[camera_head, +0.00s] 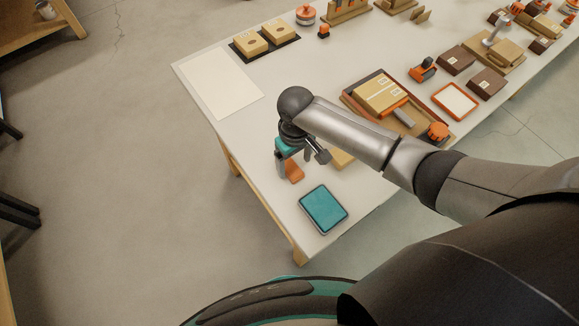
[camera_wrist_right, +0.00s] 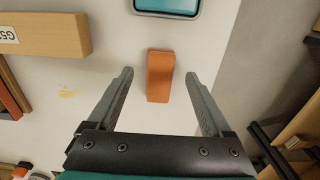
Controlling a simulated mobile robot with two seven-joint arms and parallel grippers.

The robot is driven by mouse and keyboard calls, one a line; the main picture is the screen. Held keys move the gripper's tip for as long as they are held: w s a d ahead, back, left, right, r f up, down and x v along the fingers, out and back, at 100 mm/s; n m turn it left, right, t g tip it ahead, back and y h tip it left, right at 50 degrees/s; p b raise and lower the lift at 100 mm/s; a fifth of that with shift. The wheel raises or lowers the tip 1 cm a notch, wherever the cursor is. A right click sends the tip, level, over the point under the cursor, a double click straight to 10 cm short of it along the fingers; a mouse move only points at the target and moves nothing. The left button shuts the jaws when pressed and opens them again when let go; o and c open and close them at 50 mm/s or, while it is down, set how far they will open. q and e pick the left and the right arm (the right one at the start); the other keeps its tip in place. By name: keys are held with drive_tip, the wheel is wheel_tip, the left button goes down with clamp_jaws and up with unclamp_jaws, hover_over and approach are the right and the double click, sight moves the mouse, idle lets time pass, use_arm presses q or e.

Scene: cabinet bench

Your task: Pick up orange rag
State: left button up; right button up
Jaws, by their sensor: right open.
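The orange rag (camera_head: 293,171) lies on the white table near its left edge, partly hidden behind my right gripper in the head view. In the right wrist view the rag (camera_wrist_right: 160,76) is a small orange block-like shape lying between the two fingers, slightly ahead of their tips. My right gripper (camera_head: 298,166) points down over the rag. It is open and empty, with a finger on each side of the rag in the wrist view (camera_wrist_right: 159,75); I see no contact. My left gripper is in neither view.
A teal-topped tray (camera_head: 324,209) lies close to the rag at the table corner. A wooden block (camera_wrist_right: 45,34) is on the other side. A brown tray with a wooden box (camera_head: 380,94) stands behind my right forearm. A pale sheet (camera_head: 219,84) covers the far-left tabletop.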

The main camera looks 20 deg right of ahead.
sight(294, 170)
wheel_tip(294, 170, down, 2)
drive_tip(key=shift+f+b, duration=0.25)
drive_tip(key=shift+b, duration=0.05)
drive_tip(key=shift+f, duration=0.15)
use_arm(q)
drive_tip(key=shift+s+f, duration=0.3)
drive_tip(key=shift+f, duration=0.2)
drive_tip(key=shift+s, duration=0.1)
use_arm(e)
drive_tip(key=shift+c, duration=0.4)
drive_tip(key=shift+c, duration=0.7)
clamp_jaws()
use_arm(q)
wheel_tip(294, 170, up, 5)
drive_tip(key=p, duration=0.4)
drive_tip(key=shift+p, duration=0.4)
use_arm(e)
wheel_tip(294, 170, up, 20)
